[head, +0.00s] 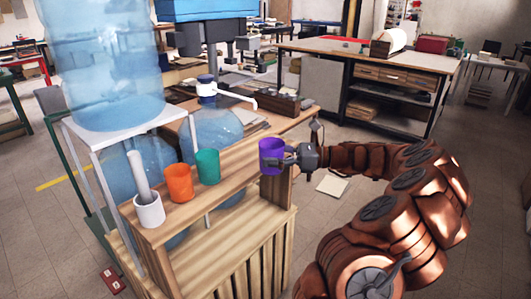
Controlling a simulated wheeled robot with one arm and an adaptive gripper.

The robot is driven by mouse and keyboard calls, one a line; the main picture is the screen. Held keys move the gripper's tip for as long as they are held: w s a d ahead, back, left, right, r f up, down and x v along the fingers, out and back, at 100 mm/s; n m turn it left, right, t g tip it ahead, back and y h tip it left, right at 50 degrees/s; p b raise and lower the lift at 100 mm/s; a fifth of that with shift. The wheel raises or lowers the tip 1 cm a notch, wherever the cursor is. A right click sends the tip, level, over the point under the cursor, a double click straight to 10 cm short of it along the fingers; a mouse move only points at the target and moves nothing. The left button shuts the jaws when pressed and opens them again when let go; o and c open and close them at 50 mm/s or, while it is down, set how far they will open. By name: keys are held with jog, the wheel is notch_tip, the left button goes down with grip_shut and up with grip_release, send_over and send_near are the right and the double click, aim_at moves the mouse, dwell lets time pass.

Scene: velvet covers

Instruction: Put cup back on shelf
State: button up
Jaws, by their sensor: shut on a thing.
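A purple cup (271,156) is upright at the right end of the wooden shelf (228,183). My gripper (284,161) reaches in from the right and is shut on the cup's side. The cup's base is close to the shelf top; I cannot tell whether it touches. An orange cup (178,183) and a green cup (207,166) stand upright on the shelf to the left.
A white cup (149,210) with a pale cylinder stands at the shelf's front left. A workbench (385,65) stands behind. Shelf top between green and purple cups is clear.

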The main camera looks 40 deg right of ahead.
jog(key=shift+w+f+b, duration=0.3)
jog(key=shift+w+f, duration=0.05)
jog(key=shift+w, duration=0.15)
jog(key=w, duration=0.2)
jog(key=w+a+f+b, duration=0.1)
jog(key=w, duration=0.1)
jog(key=w+f+b, duration=0.1)
jog(key=w, duration=0.1)
jog(key=shift+a, duration=0.25)
jog(key=shift+w+a+f+p, duration=0.25)
jog(key=shift+w+p, duration=0.5)
jog(key=shift+w, duration=0.6)
jog(key=shift+w+a+f+p, duration=0.15)
jog(key=shift+w+a+p, duration=0.4)
jog(key=shift+w, duration=0.85)
jog(key=shift+w+a+f+p, duration=0.1)
jog(key=shift+w+f+p, duration=0.1)
jog(key=shift+w+p, duration=0.95)
jog(key=shift+w, duration=0.25)
jog(key=shift+f+b, duration=0.3)
jog(key=shift+f, duration=0.3)
jog(key=o, duration=1.4)
jog(key=shift+c, duration=0.2)
jog(key=shift+s, duration=0.1)
